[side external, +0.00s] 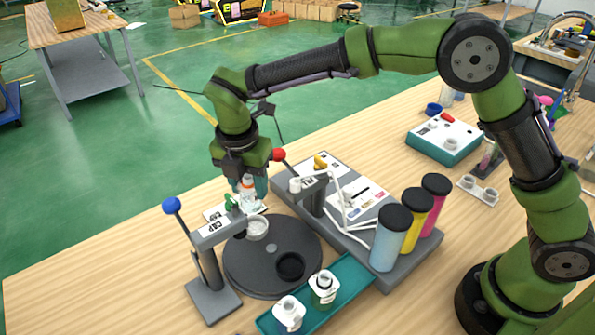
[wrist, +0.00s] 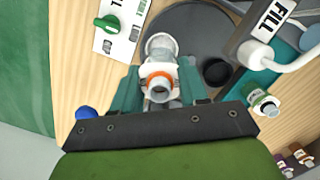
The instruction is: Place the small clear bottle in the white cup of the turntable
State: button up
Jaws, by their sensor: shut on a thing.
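My gripper (side external: 248,190) points down over the turntable's far left edge and is shut on the small clear bottle (side external: 247,182). In the wrist view the bottle's neck with an orange ring (wrist: 158,82) lies between the two teal fingers. The bottle looks roughly upright. The dark turntable (side external: 265,265) carries a white cup (side external: 257,229) and a black cup (side external: 290,266). In the side view the white cup is just below and slightly right of the bottle. I cannot tell whether the bottle's base touches it; the bottle hides much of that spot in the wrist view.
A CAP press with a blue knob (side external: 171,205) stands left of the turntable, close to my gripper. The FILL station with a red knob (side external: 279,154) stands right. A teal tray (side external: 345,285) with two white-topped bottles lies in front. Blue, yellow and pink cylinders stand further right.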

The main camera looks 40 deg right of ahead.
aim_at(252, 208)
notch_tip(252, 208, down, 7)
jog(key=shift+r, duration=0.1)
jog(key=shift+f, duration=0.2)
jog(key=o, duration=1.1)
jog(key=shift+c, duration=0.2)
jog(key=shift+r, duration=0.15)
jog(key=r, duration=0.8)
jog(key=s+a+r, duration=0.1)
jog(key=r, duration=0.2)
jog(key=shift+r, duration=0.4)
jog(key=s+d+r+m+t+y, duration=0.1)
jog(key=s+d+r+m, duration=0.3)
jog(key=d+r+m, duration=0.35)
jog(key=s+d+m+t+y, duration=0.2)
jog(key=s+d+m+t, duration=0.3)
jog(key=s+d+m, duration=0.9)
jog(key=s+m, duration=0.1)
jog(key=m, duration=0.6)
jog(key=shift+s+d+f, duration=0.3)
jog(key=shift+s+d, duration=0.05)
jog(key=shift+d, duration=0.05)
